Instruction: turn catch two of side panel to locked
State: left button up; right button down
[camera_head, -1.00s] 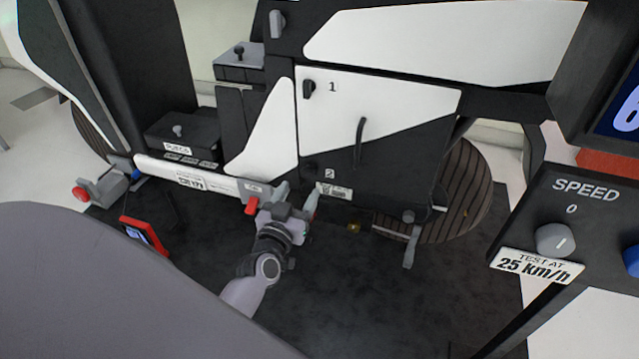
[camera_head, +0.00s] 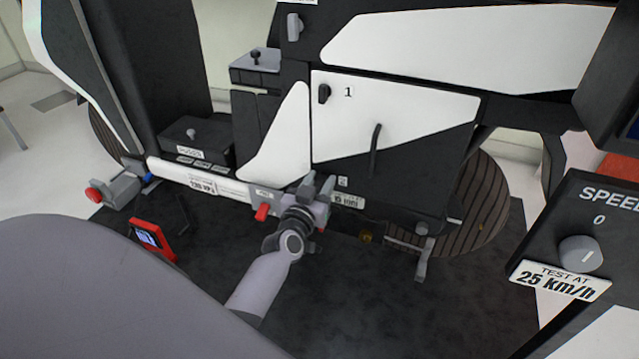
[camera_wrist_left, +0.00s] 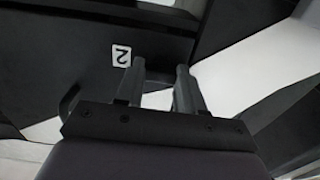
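The side panel (camera_head: 395,115) is white above and black below, with a curved black handle. Catch one (camera_head: 324,94), a small black knob, stands upright beside the label 1. The label 2 (camera_head: 343,182) is at the panel's lower left and also shows in the left wrist view (camera_wrist_left: 121,55). Catch two is hidden behind my left gripper (camera_head: 318,184). In the left wrist view this gripper (camera_wrist_left: 160,68) has its fingers apart, pointing at the dark panel just right of the label. I see nothing between them. My right gripper is not in view.
A red-framed meter (camera_head: 152,240) lies on the dark mat. A grey lever (camera_head: 422,255) hangs at lower right. The speed console (camera_head: 580,240) fills the right foreground.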

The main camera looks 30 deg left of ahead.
pick_arm(q)
jog(key=c, duration=0.3)
